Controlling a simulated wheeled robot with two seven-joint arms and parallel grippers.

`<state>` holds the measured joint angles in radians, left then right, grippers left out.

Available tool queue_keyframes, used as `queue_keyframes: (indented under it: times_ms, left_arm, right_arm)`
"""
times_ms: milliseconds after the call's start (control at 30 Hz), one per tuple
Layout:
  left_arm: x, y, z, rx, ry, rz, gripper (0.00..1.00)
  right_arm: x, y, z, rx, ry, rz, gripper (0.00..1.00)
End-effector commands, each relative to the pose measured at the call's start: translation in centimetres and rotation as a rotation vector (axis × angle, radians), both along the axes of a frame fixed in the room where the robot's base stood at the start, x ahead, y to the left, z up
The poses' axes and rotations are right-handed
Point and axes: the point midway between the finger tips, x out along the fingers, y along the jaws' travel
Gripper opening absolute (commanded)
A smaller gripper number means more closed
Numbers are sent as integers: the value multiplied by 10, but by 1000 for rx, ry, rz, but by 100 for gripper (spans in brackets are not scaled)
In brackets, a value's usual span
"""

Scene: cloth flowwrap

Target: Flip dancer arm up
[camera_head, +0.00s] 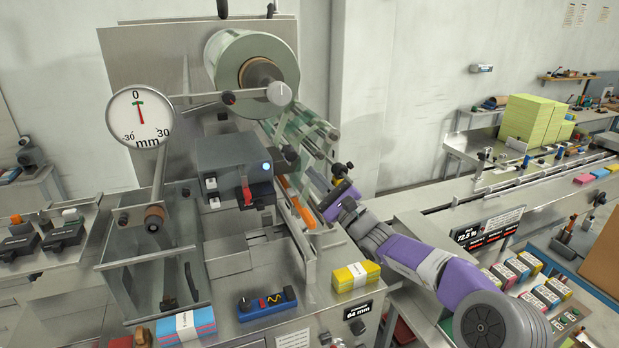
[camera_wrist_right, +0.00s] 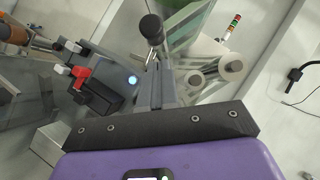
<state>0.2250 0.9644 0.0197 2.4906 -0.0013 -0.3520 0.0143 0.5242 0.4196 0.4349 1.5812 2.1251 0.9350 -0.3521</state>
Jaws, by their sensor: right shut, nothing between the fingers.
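My right gripper (camera_head: 338,195) reaches in from the right to the film rollers beside the wrapping machine. In the right wrist view its grey fingers (camera_wrist_right: 158,88) are shut and empty. A rod with a black knob (camera_wrist_right: 151,27) stands just beyond the fingertips in that view; I take it for the dancer arm's handle. A black knob (camera_head: 338,169) also shows just above the gripper in the head view. I cannot tell whether the fingers touch the rod. The rest of the arm is partly hidden among the rollers. My left gripper is not in view.
The film roll (camera_head: 225,60) hangs above the grey machine head (camera_head: 235,160), left of the gripper. A round mm gauge (camera_head: 140,118) stands at the left. A yellow pack (camera_head: 356,276) lies on the deck below. The conveyor (camera_head: 480,205) runs to the right.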

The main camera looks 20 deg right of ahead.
Motion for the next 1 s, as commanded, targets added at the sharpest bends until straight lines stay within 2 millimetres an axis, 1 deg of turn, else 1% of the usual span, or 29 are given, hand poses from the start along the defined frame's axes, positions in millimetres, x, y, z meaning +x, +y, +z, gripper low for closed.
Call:
queue_keyframes:
  times_ms: [33, 200, 300, 400, 600, 1000]
  left_arm:
    - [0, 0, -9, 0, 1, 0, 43]
    - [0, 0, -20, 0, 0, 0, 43]
    - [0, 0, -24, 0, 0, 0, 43]
    - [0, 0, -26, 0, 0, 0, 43]
    - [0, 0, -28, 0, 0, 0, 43]
    - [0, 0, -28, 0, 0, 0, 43]
  right_arm:
    - [-11, -7, -11, -2, 2, -4, 0]
    - [-43, -23, -29, -2, 4, -4, 0]
    - [-58, -30, -38, -2, 5, -3, 0]
    - [-68, -36, -44, -1, 6, -3, 0]
    - [-78, -40, -48, -1, 5, -2, 0]
    - [-78, -40, -48, -1, 5, -2, 0]
